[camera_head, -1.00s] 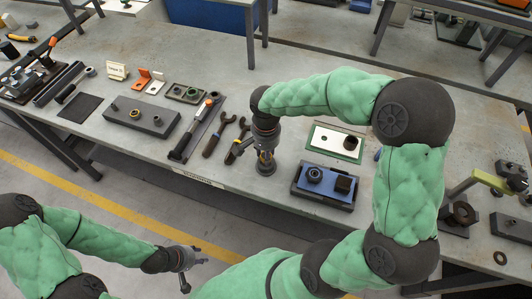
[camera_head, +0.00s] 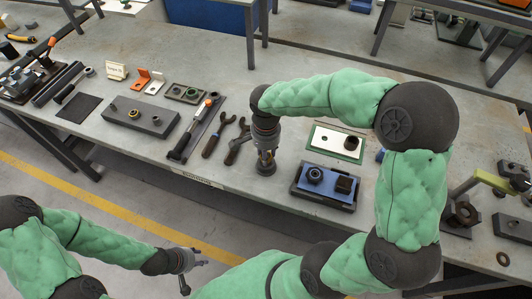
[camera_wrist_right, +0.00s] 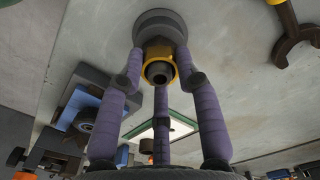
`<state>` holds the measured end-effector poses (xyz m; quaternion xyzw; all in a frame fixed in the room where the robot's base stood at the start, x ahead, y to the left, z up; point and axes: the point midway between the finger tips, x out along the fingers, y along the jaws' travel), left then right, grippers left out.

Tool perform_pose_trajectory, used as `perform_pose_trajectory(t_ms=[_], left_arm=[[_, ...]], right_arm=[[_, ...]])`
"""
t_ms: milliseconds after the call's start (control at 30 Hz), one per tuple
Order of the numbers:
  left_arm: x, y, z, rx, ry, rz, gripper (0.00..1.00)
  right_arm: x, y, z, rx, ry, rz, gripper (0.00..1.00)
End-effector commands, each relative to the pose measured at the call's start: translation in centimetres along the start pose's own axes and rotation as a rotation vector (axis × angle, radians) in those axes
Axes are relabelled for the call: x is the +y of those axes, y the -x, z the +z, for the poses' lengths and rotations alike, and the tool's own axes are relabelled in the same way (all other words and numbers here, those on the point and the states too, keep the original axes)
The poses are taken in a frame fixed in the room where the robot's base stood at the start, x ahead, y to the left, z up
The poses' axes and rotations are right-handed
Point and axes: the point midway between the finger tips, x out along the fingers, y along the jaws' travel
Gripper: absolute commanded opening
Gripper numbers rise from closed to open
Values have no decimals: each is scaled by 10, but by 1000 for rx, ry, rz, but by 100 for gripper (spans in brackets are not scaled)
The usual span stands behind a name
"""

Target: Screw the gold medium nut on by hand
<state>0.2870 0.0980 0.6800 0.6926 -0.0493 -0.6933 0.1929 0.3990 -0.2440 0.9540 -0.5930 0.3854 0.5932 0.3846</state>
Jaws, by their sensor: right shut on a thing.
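The gold medium nut (camera_wrist_right: 172,77) shows in the right wrist view as a gold ring around a dark threaded stud (camera_wrist_right: 159,72). Behind it is a round grey base (camera_wrist_right: 160,25) on the table. My right gripper (camera_head: 266,160) points down over the base in the head view. Its purple fingers (camera_wrist_right: 160,80) are closed around the nut in the wrist view. How far the nut sits along the thread is hard to tell. My left gripper (camera_head: 197,264) is empty, with fingers spread, low in front of the table and away from the nut.
Dark wrenches (camera_head: 228,140) lie just left of the right gripper. A blue-topped block (camera_head: 325,185) with black parts stands close on its right, and a green-edged white plate (camera_head: 336,142) lies behind that. A grey block (camera_head: 141,116) with rings stands further left.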

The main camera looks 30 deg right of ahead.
Motion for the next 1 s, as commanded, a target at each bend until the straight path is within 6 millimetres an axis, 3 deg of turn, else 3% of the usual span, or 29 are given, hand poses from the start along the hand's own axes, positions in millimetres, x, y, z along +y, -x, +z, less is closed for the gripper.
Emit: perform_pose_trajectory(t_ms=[267,300,367,767,1000], left_arm=[[-1,-3,0,0,0,0,40],[-1,-2,0,0,0,0,40],[-1,-2,0,0,0,0,40],[-1,-2,0,0,0,0,40],[-1,-2,0,0,0,0,40]], right_arm=[[-1,0,0,1,-65,-3,0],[-1,1,0,1,-62,-3,45],[-1,1,0,1,-62,-2,62],[0,4,0,1,-61,-2,62],[-2,38,0,2,-61,-5,62]])
